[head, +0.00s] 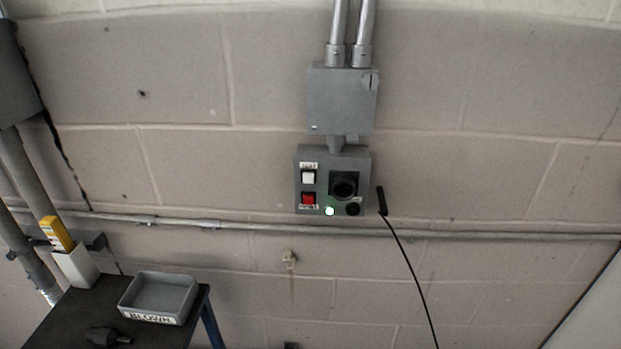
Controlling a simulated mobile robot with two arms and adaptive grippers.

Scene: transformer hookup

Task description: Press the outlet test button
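A grey outlet box (332,180) is mounted on the block wall near the middle of the head view. On its left side a white square button (308,177) sits above a red square button (308,198). Each has a small label whose text is too small to read surely. A black round socket (344,187) is on the right side. A green-white light (329,211) glows at the bottom edge, with a small black round part (352,209) beside it. Neither of my grippers is in view.
A grey junction box (342,101) with two conduits is above. A black cable (408,262) with a black end hangs right of the outlet. At lower left, a dark table (62,318) holds a grey labelled tray (133,297), a black object (108,337) and a white holder (77,267) with a yellow item (55,233).

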